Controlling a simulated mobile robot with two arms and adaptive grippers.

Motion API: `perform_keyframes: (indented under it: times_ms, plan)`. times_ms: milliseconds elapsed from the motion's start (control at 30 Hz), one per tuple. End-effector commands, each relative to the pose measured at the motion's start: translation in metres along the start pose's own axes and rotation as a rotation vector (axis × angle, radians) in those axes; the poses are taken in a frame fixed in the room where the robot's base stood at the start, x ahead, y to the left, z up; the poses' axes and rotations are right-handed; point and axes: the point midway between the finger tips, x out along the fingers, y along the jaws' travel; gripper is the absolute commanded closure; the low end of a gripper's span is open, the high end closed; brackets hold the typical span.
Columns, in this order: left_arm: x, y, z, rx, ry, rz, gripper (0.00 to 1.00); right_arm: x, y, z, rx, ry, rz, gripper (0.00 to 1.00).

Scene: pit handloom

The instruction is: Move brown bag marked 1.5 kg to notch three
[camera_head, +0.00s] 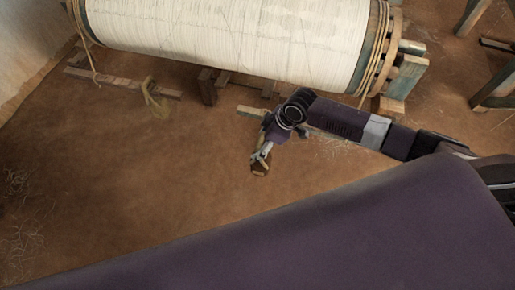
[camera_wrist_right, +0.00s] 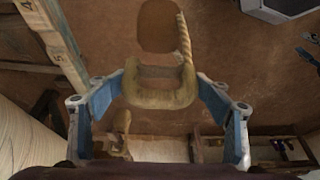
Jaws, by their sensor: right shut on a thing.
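My right gripper (camera_head: 262,154) is above the earth floor in front of the loom. In the right wrist view its blue fingers (camera_wrist_right: 158,88) close on both sides of a tan-brown thing (camera_wrist_right: 160,98) with a twisted rope loop, which looks like the brown bag. In the head view it shows only as a small brown shape (camera_head: 260,170) below the fingertips. No weight mark is readable on it. A wooden bar (camera_wrist_right: 52,38) with painted numerals shows at the upper left of the right wrist view. Notch three cannot be made out. My left gripper is not in view.
The loom's large roller (camera_head: 230,40) wound with white warp lies across the back. A yellowish roped object (camera_head: 156,100) is near the floor at left. Wooden supports (camera_head: 207,86) stand under the roller. The floor (camera_head: 130,190) at left is mostly clear.

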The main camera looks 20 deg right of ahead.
Motion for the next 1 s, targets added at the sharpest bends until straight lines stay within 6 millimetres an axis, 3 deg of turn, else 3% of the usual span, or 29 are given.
perform_keyframes:
  times_ms: [100,200,633,1000]
  plan:
    - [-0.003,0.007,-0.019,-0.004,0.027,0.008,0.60,-0.003,-0.004,-0.004,-0.002,0.008,0.004,0.89]
    - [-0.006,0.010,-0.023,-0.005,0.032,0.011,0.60,-0.003,-0.011,-0.004,-0.002,0.008,0.002,0.89]
    - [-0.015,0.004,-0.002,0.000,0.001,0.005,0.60,-0.003,-0.043,-0.005,-0.003,0.009,0.003,0.89]
    - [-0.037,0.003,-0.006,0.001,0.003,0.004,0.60,-0.009,-0.069,-0.007,-0.001,0.009,0.002,0.89]
